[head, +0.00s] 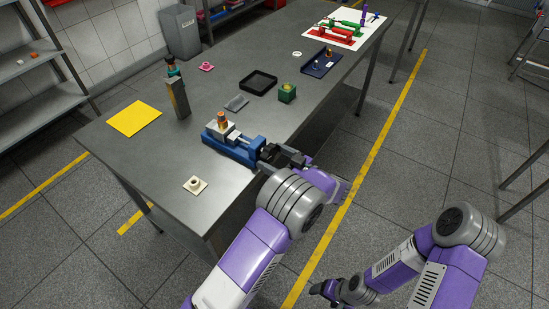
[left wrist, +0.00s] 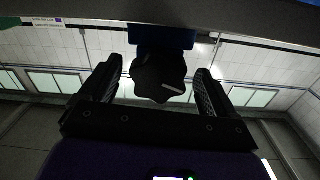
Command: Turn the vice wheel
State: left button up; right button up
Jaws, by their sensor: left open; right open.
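The blue vice (head: 240,154) sits on the metal table near its front edge, with a copper-coloured part standing on its light block. Its dark vice wheel (left wrist: 160,78) is a lobed black knob in the left wrist view, below the blue vice end. My left gripper (head: 270,153) is at the wheel end of the vice. In the left wrist view its open fingers (left wrist: 160,88) stand on either side of the wheel, with gaps on both sides. In the head view the gripper partly hides the wheel. My right gripper (head: 322,289) is low over the floor, away from the table, and empty.
On the table (head: 150,165) are a yellow sheet (head: 134,118), a cream flanged part (head: 195,184), a black tray (head: 259,82), a green block (head: 287,93) and an upright post (head: 178,98). A blue tray (head: 322,63) lies further back. The floor at right is mostly clear.

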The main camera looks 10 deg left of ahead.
pick_arm(q)
jog(key=c, duration=1.1)
jog(key=shift+o, duration=0.2)
jog(key=shift+m, duration=0.3)
